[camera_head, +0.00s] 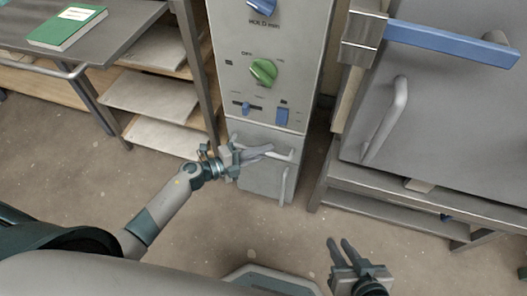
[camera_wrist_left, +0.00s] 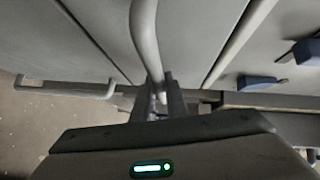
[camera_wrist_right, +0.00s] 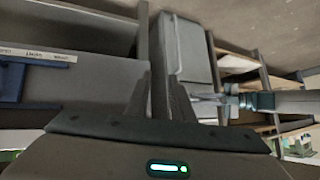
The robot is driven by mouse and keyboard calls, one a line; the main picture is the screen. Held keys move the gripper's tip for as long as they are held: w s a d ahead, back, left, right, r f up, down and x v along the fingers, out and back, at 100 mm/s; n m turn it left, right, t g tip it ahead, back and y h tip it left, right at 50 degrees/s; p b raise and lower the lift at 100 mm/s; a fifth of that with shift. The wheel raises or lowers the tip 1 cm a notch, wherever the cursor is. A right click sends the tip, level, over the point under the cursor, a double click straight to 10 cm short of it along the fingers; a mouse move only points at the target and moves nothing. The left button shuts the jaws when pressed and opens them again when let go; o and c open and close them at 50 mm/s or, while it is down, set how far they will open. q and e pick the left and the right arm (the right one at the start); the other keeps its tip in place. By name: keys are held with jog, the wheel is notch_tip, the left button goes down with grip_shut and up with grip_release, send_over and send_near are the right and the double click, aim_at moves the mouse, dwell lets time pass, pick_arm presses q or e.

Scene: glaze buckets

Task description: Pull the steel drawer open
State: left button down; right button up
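The steel drawer (camera_head: 246,137) is in the lower part of the grey control cabinet, below its knobs and switches. Its front looks flush with the cabinet. A pale bar handle (camera_head: 284,154) runs across it. My left gripper (camera_head: 270,149) is at this handle, its fingers to either side of the bar. In the left wrist view the handle (camera_wrist_left: 145,35) runs down between the fingertips, which look closed on it, though the contact is partly hidden. My right gripper (camera_head: 340,243) is open and empty, low over the floor, right of the drawer. Its parted fingers show in the right wrist view (camera_wrist_right: 160,80).
Below the drawer is a panel with an upright handle (camera_head: 284,186). A grey kiln-like box (camera_head: 440,110) on a steel stand (camera_head: 400,215) is at the right. A shelf rack (camera_head: 150,98) and a table with a green book (camera_head: 67,27) are at the left. Floor before the cabinet is clear.

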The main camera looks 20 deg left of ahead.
pick_arm(q)
jog(key=shift+s, duration=0.15)
